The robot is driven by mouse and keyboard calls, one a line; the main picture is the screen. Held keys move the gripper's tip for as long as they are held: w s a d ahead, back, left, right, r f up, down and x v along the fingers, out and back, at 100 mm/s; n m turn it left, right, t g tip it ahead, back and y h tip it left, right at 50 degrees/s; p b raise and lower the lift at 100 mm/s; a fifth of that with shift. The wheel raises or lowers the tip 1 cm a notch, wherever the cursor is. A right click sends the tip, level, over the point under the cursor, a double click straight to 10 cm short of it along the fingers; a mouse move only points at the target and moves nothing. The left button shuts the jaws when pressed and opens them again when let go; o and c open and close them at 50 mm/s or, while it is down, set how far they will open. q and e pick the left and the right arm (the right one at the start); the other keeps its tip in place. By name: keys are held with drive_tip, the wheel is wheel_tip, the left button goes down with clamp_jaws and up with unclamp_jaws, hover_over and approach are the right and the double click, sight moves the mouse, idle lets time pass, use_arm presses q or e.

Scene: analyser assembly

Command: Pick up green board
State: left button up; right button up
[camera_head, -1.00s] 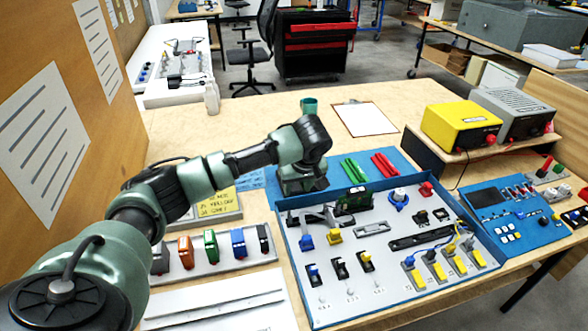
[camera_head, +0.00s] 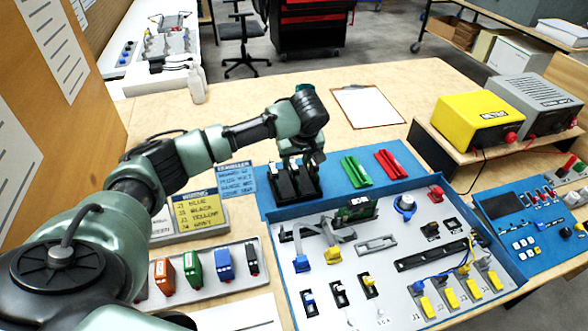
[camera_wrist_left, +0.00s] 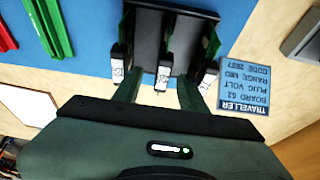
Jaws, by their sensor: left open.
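A black rack (camera_head: 290,187) stands at the left of the blue mat, holding several upright boards with white-labelled ends. In the left wrist view it shows at the top (camera_wrist_left: 178,20). My left gripper (camera_head: 304,155) is above it, fingers apart. In the left wrist view the two fingers (camera_wrist_left: 160,94) come down on either side of the middle white label (camera_wrist_left: 162,76); contact cannot be told. A green board (camera_head: 355,210) stands upright in the blue-edged tray (camera_head: 287,262). My right gripper is not in view.
Green strips (camera_head: 355,172) and red strips (camera_head: 390,164) lie on the blue mat. A blue traveller card (camera_head: 236,179) reading "BOARD G2" stands left of the rack. Coloured modules (camera_head: 194,268) are in front. A clipboard (camera_head: 367,106) lies behind; the table around it is clear.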

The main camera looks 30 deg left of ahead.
use_arm(q)
drive_tip(key=x, duration=0.6)
drive_tip(key=shift+s+f+p, duration=0.15)
drive_tip(key=shift+s+p, duration=0.05)
drive_tip(key=shift+p, duration=0.1)
clamp_jaws()
